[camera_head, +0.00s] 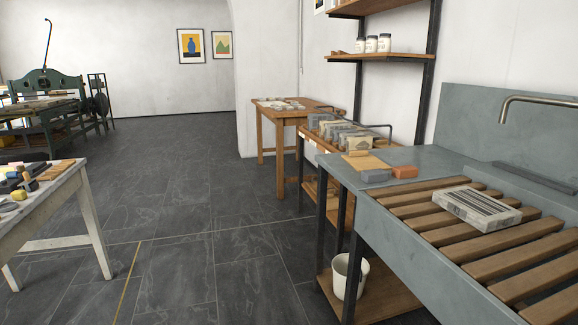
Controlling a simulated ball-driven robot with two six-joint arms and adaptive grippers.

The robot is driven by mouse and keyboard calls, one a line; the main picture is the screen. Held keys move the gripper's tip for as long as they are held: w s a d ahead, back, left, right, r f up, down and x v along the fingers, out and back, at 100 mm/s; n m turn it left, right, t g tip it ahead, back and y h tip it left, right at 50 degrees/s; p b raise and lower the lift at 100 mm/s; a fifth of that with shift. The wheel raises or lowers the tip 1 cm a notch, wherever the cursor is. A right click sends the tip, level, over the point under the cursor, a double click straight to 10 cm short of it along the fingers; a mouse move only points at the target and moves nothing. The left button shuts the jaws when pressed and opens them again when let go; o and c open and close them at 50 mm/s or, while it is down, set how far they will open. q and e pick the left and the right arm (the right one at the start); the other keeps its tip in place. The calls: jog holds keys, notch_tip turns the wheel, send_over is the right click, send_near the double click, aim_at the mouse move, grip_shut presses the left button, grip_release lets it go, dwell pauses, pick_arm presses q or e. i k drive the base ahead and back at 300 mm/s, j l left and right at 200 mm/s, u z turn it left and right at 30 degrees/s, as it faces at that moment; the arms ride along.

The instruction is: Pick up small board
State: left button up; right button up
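A small flat tan board (366,162) lies on the grey ledge at the near left end of the stone sink, right of the middle of the view. A grey block (376,176) and an orange block (404,172) lie close in front of it. Nothing covers the board from above. Neither of my grippers is in view.
The grey sink (348,180) carries wooden slats with a pale stone block (476,208) on them. A cart with several stones (350,140) stands behind the board. A white bucket (350,276) sits on the shelf below. A white table (60,195) stands left; dark floor between is clear.

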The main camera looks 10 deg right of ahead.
aim_at(360, 160)
jog(key=i, duration=0.7)
jog(key=i+j+z, duration=0.1)
jog(key=i, duration=0.55)
